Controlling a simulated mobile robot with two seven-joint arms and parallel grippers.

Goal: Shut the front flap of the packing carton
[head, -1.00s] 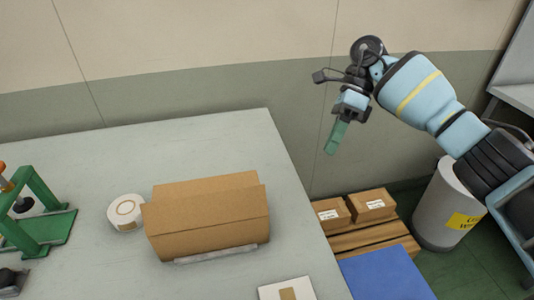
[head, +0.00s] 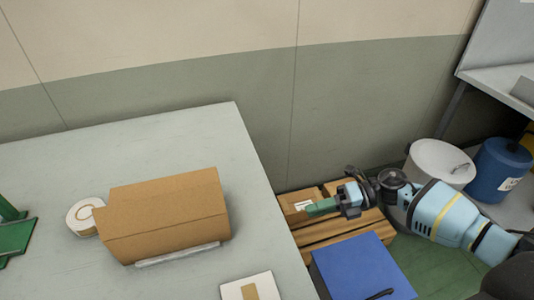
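The packing carton (head: 167,213) is brown cardboard and stands on the grey table (head: 190,135) left of centre. Its upper brown panel looks like one unbroken sloping surface above the front wall, with a crease between them. I cannot tell from this angle whether the front flap lies fully flat. My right gripper (head: 322,207) is off the table's right side, well apart from the carton, with green fingertips pointing left. Its finger gap cannot be made out, and nothing shows held. My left gripper is out of view.
A white tape roll (head: 84,218) is beside the carton's left end. A white card (head: 248,287) lies near the table's front. Beyond the right edge are a small carton (head: 297,203) on a wooden pallet, a blue box (head: 362,270), and white (head: 440,160) and blue (head: 500,165) drums.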

